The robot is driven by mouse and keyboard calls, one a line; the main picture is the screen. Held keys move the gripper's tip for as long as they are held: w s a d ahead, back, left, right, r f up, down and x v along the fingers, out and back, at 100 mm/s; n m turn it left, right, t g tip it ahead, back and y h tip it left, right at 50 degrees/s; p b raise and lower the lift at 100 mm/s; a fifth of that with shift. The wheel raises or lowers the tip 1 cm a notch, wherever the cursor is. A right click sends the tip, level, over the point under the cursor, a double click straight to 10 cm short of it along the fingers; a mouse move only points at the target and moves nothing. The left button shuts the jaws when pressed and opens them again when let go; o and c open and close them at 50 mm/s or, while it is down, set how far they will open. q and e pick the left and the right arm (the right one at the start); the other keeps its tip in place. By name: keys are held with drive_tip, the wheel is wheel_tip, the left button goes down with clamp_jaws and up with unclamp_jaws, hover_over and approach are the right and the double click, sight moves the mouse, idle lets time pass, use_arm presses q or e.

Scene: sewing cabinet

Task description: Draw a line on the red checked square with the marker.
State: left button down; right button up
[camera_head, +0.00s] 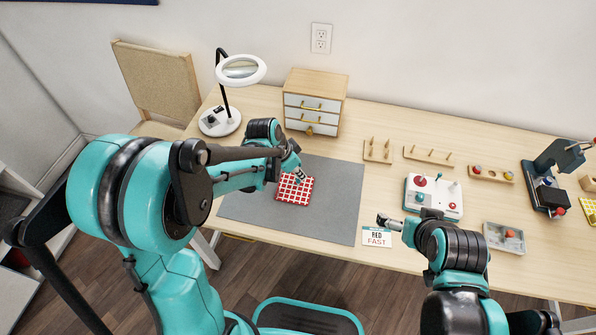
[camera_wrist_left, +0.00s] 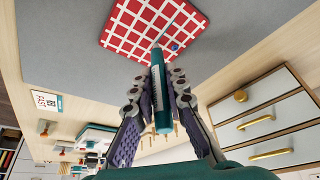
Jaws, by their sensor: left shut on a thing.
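The red checked square (camera_head: 292,196) lies flat on the grey mat (camera_head: 255,212). It also shows at the top of the left wrist view (camera_wrist_left: 130,30). My left gripper (camera_head: 297,172) is over the square's far edge. In the left wrist view its fingers (camera_wrist_left: 159,80) are shut on a teal marker (camera_wrist_left: 161,105), one on each side. The marker's pale tip points at the square, at or just above its surface; I cannot tell whether it touches. A small blue mark (camera_wrist_left: 175,47) shows on the square beside the tip. My right gripper (camera_head: 384,220) is apart, near the table's front edge.
A drawer cabinet (camera_head: 316,98) and a magnifier lamp (camera_head: 240,69) stand behind the mat. A "RED FAST" card (camera_head: 377,236) lies right of the mat. Peg boards (camera_head: 428,157), a joystick box (camera_head: 433,197) and a tray (camera_head: 504,238) fill the right side. The mat around the square is bare.

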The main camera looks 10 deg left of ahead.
use_arm(q)
drive_tip(key=shift+d, duration=1.5)
idle(1.1)
drive_tip(key=shift+r, duration=0.25)
drive_tip(key=shift+f, duration=0.25)
idle(1.3)
drive_tip(key=shift+a, duration=2.05)
idle(1.5)
